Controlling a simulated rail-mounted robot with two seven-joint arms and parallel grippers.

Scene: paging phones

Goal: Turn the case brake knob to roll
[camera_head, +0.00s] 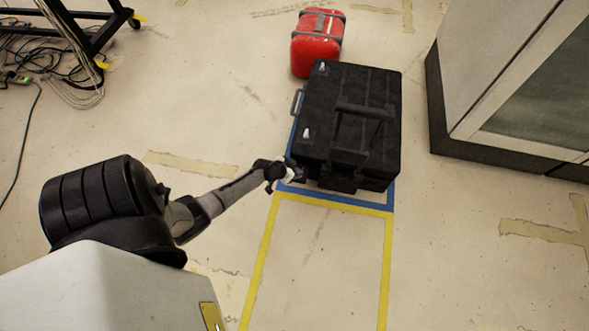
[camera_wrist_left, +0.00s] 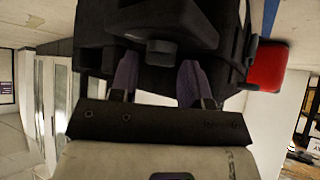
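The black case (camera_head: 335,90) lies on the floor inside blue tape, with two small light latches on its left part. In the left wrist view the dark case (camera_wrist_left: 100,30) fills the top of the picture. A small dark block-like part, possibly the brake knob (camera_wrist_left: 161,48), sticks out of it between my fingers. My left gripper (camera_head: 291,172) is at the near left corner of the case. Its two purple-grey fingers stand apart in the left wrist view (camera_wrist_left: 157,70). I cannot tell whether they touch the case. The knob's marking cannot be read. My right gripper is not in view.
A red case (camera_head: 317,45) with grey straps stands just behind the black case. A grey cabinet (camera_head: 500,75) stands to the right. A black wheeled frame (camera_head: 75,25) and loose cables (camera_head: 60,72) are at the upper left. The yellow-taped floor (camera_head: 325,260) in front is clear.

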